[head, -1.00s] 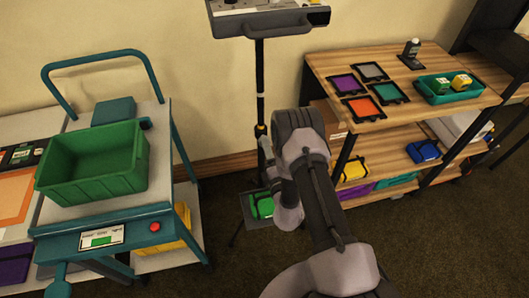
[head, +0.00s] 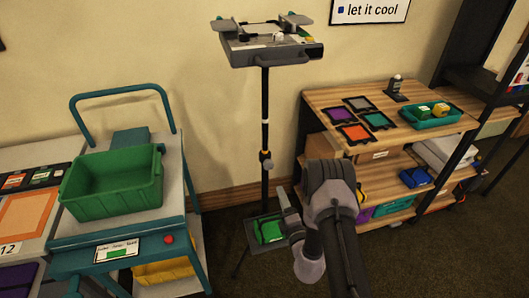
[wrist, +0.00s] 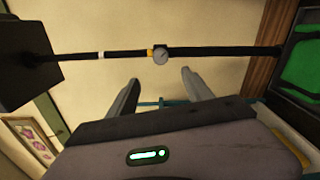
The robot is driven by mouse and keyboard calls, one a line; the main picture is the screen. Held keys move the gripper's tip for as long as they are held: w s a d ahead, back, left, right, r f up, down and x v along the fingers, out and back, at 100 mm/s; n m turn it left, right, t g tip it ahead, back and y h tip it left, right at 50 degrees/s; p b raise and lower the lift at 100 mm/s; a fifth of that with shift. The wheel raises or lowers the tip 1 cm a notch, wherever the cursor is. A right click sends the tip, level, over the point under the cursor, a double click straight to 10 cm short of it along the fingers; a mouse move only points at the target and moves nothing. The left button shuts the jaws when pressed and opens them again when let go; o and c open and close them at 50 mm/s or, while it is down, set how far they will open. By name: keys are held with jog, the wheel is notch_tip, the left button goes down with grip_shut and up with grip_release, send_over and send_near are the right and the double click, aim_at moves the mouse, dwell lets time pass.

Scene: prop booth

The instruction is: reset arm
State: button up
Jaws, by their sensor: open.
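My gripper (wrist: 160,82) is open in the wrist view. Its two grey fingers stand apart with nothing between them, and bare wall shows behind. In the head view my arm rises from the bottom edge, bends at a dark joint, and its gripper end (head: 283,200) is beside the black stand pole, partly hidden by the arm. The pole (head: 265,115) carries a grey platform (head: 275,58) on top and a low tray with a green item (head: 270,230) near the floor. In the wrist view the pole (wrist: 105,54) lies sideways across the picture.
A teal trolley (head: 180,215) with a green bin (head: 115,200) stands left. A sign (head: 370,10) hangs above. Carpet in front is open.

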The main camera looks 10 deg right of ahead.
jog(key=w+a+r+n+y, duration=0.2)
jog(key=a+r+n+y, duration=0.6)
jog(key=r, duration=0.4)
jog(key=s+a+r+n+g+y, duration=0.7)
jog(key=s+a+r+n+g, duration=0.6)
jog(key=a+r+n, duration=0.35)
jog(key=s+r+n+g+h, duration=0.3)
jog(key=s+n+g+h, duration=0.15)
jog(key=s+n, duration=0.85)
jog(key=s+d+n+t+h, duration=0.2)
jog(key=s+d+n+h, duration=0.1)
jog(key=d, duration=0.4)
jog(key=s+d+n+t+h, duration=0.3)
jog(key=s+d+n+h, duration=0.1)
jog(key=d+n+h, duration=0.2)
jog(key=shift+s+d+r, duration=0.3)
jog(key=shift+d+r, duration=0.1)
jog(key=shift+d, duration=0.5)
